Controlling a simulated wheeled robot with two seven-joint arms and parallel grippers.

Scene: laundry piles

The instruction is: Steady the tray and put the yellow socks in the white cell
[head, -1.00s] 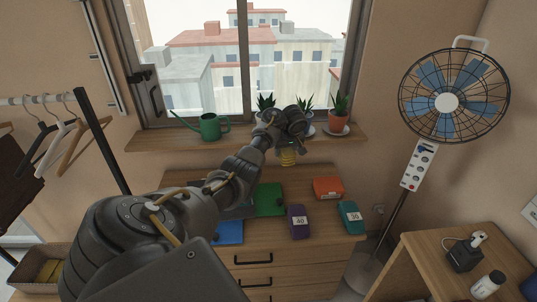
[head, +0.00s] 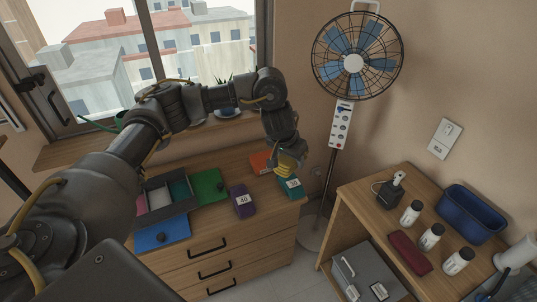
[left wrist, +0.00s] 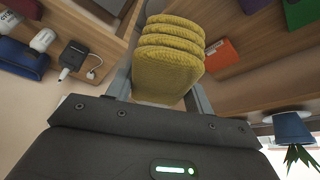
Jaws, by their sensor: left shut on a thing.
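My left gripper (head: 286,152) is shut on the yellow socks (head: 291,164), held above the right end of the dresser top. In the left wrist view the yellow socks (left wrist: 168,60) are a folded, ribbed stack between the two fingers. The tray (head: 178,209) is on the dresser to the left, partly hidden by my left arm. It has a pink cell, a white cell (head: 159,198) and a teal cell side by side. My right gripper is not in view.
Green (head: 208,187), blue (head: 162,235), purple (head: 242,203), orange (head: 261,162) and teal (head: 290,188) flat items lie around the tray. A fan (head: 353,63) stands beyond the dresser's right end. A side table (head: 372,190) at right holds bottles, a red case and a blue bin.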

